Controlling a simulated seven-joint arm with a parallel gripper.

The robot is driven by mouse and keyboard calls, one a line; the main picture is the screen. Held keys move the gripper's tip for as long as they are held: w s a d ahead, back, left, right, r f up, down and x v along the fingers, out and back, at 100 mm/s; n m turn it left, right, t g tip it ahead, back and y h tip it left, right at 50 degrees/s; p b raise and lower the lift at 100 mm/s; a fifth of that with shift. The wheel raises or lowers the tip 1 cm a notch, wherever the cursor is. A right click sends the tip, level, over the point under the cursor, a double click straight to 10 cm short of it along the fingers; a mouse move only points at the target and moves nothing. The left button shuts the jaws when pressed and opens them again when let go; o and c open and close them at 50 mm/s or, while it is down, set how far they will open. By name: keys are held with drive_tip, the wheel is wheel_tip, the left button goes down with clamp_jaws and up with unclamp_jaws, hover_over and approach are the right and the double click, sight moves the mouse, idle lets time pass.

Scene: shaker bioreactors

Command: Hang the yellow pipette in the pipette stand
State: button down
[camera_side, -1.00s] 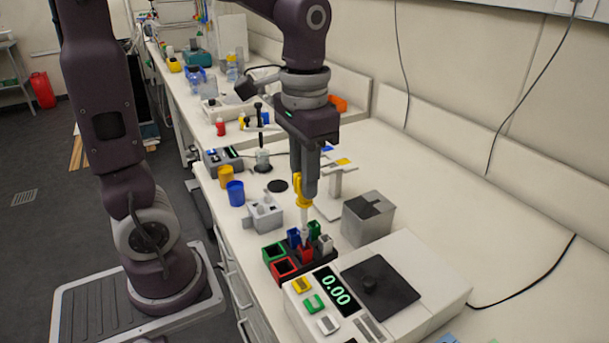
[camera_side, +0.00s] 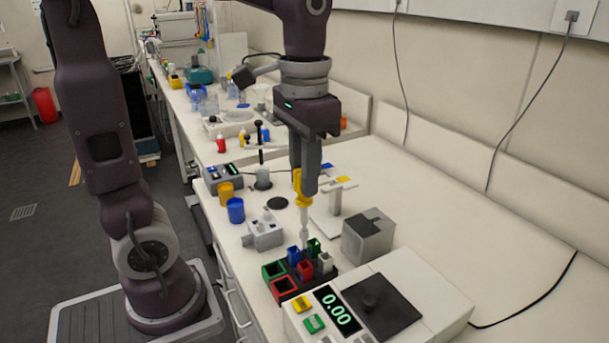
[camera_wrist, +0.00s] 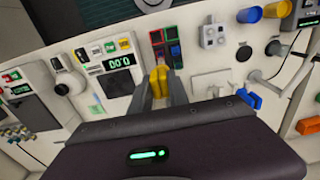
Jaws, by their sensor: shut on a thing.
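The yellow pipette (camera_side: 304,203) has a yellow upper body and a pale lower shaft. It hangs about upright, tip down, close above or just behind the rack of coloured boxes. My gripper (camera_side: 304,186) is shut on its yellow upper part. In the wrist view, the yellow pipette (camera_wrist: 158,82) sits between the two fingers of my gripper (camera_wrist: 159,92). The pipette stand (camera_side: 335,201) is a pale post on a flat white base, with blue and yellow patches at its top. It stands just right of and behind my gripper, apart from the pipette; my fingers partly hide it.
The coloured box rack (camera_side: 287,284) is below the pipette. A blue cup (camera_side: 236,210) and yellow cup (camera_side: 226,191) stand left.

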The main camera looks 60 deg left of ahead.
wheel_tip(320, 180, up, 5)
drive_tip(key=shift+f, duration=0.15)
drive_tip(key=shift+w+a+r, duration=0.15)
drive_tip(key=shift+r, duration=0.05)
drive_tip(key=w+a, duration=0.6)
drive_tip(key=a, duration=0.6)
wheel_tip(320, 180, down, 12)
drive_tip(key=w, duration=0.1)
drive_tip(key=shift+w, duration=0.25)
drive_tip(key=shift+w+a+r, duration=0.1)
drive_tip(key=shift+r, duration=0.05)
idle(0.3)
drive_tip(key=shift+w, duration=2.65)
